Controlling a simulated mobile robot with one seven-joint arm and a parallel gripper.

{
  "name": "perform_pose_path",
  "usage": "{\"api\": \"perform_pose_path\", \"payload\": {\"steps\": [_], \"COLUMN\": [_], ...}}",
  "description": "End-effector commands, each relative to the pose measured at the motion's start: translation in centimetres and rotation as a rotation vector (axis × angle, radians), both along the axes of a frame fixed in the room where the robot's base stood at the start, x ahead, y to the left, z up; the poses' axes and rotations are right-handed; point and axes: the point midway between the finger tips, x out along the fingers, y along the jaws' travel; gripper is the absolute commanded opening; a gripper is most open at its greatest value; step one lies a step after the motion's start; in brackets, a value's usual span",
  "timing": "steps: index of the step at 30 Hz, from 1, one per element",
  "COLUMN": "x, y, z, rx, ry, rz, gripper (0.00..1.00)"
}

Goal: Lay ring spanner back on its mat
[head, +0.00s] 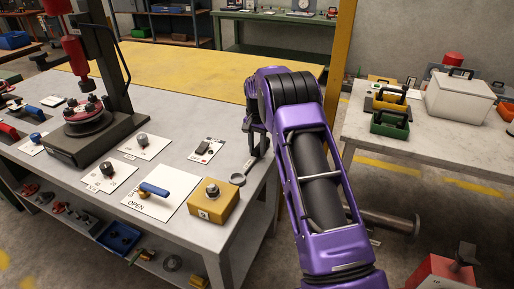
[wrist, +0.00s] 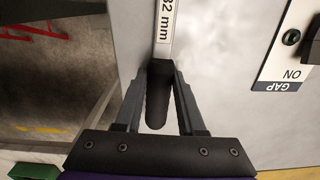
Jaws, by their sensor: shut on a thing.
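My gripper (head: 258,150) is over the right edge of the grey workbench. It is shut on the black grip of the ring spanner (head: 239,178); the grip (wrist: 158,95) sits between the two fingers in the wrist view. The pale shank (wrist: 164,25), marked "32 mm", runs up out of the wrist view, so the ring end is hidden there. In the head view the ring end is low, close to the bench top, right of the yellow block; I cannot tell whether it touches. I cannot tell which mat is the spanner's.
The yellow block (head: 213,202) with a nut stands near the ring end. White cards carry parts: a blue-handled valve (head: 154,189) on the "OPEN" card, a dark switch (head: 203,147) on the "GAP ON" card (wrist: 279,62). A press stands at left. Bare bench lies around the switch card.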

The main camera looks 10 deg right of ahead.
Motion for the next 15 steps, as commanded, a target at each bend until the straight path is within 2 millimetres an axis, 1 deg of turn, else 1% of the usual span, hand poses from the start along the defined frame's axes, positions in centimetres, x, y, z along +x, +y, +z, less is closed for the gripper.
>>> {"api": "perform_pose_path", "payload": {"steps": [1,2,3,7,15], "x": [0.04,0.06,0.04,0.03,-0.05], "y": [0.0,0.01,0.0,0.0,0.0], "z": [-0.09,-0.02,0.0,-0.04,-0.19], "rx": [0.0,0.0,0.0,0.0,0.0], "ry": [-0.001,-0.002,-0.002,-0.001,0.002], "rz": [0.0,0.0,0.0,0.0,0.0], "gripper": [0.0,0.42,0.49,0.73,0.74]}}
